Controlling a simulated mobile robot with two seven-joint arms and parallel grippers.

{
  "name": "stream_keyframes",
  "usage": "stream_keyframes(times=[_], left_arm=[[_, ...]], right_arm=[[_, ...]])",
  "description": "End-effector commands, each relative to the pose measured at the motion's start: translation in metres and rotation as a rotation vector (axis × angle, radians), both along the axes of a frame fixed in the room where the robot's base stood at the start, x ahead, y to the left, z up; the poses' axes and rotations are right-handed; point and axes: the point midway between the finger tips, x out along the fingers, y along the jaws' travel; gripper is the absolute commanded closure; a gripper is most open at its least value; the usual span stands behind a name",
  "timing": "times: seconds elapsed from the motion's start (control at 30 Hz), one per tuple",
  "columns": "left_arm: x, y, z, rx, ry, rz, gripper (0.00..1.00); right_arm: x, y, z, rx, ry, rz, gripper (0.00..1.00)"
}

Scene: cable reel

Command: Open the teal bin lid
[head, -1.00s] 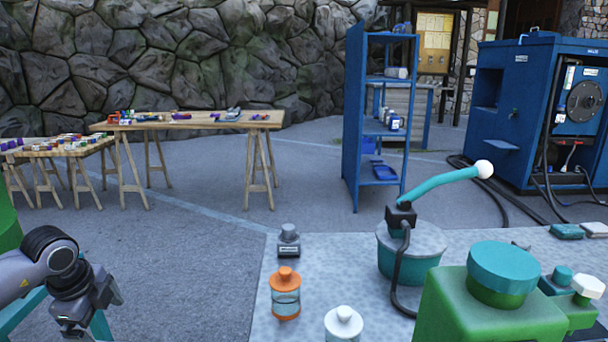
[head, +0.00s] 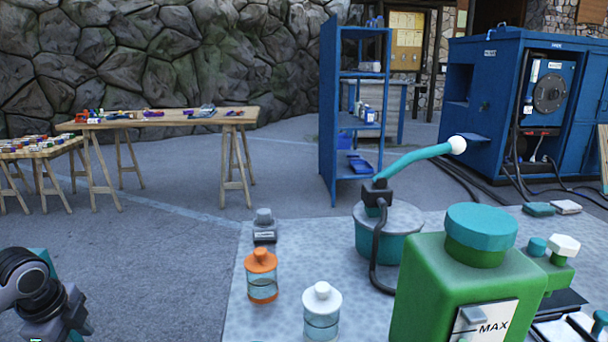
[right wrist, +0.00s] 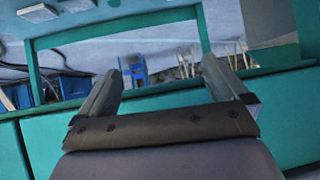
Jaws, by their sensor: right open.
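In the right wrist view, a large teal panel (right wrist: 60,150) spans the lower part. A teal upright and crossbar (right wrist: 120,31) form an opening behind my right gripper (right wrist: 162,66). Its two fingers are spread apart with nothing between them. I cannot tell whether these teal parts belong to the bin or where its lid edge lies. In the head view, a round teal tub (head: 386,242) with a speckled grey top (head: 405,216) carries a teal lever with a white knob. My left gripper (head: 78,322) is partly cut off at the lower left; its jaw state is unclear.
A green MAX container (head: 440,290), an orange-capped jar (head: 262,280) and a white-capped jar (head: 321,318) stand on the grey worktop (head: 245,315). A blue shelf (head: 329,120), a blue machine cabinet (head: 490,110) and wooden tables (head: 160,118) stand behind. Paved floor lies open between.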

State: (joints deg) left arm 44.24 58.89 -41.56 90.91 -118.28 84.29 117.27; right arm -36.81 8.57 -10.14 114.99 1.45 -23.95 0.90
Motion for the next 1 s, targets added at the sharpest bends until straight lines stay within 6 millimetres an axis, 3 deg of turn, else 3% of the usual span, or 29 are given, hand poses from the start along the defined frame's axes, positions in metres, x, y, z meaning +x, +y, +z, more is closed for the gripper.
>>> stream_keyframes(times=[0.03, 0.1, 0.33, 1.0], left_arm=[[0.001, 0.000, -0.001, 0.000, -0.003, 0.001, 0.82], [0.001, 0.000, -0.001, 0.000, -0.003, 0.001, 1.00], [0.002, 0.000, -0.001, 0.000, -0.001, 0.002, 1.00], [0.037, 0.002, 0.019, 0.000, 0.002, 0.001, 1.00]], right_arm=[[0.000, -0.001, 0.000, -0.001, 0.000, -0.001, 0.00], [0.001, -0.001, -0.001, -0.003, -0.001, -0.002, 0.00], [0.001, -0.003, 0.000, -0.005, 0.000, -0.004, 0.00], [0.001, -0.002, 0.015, -0.001, 0.000, -0.006, 0.00]])
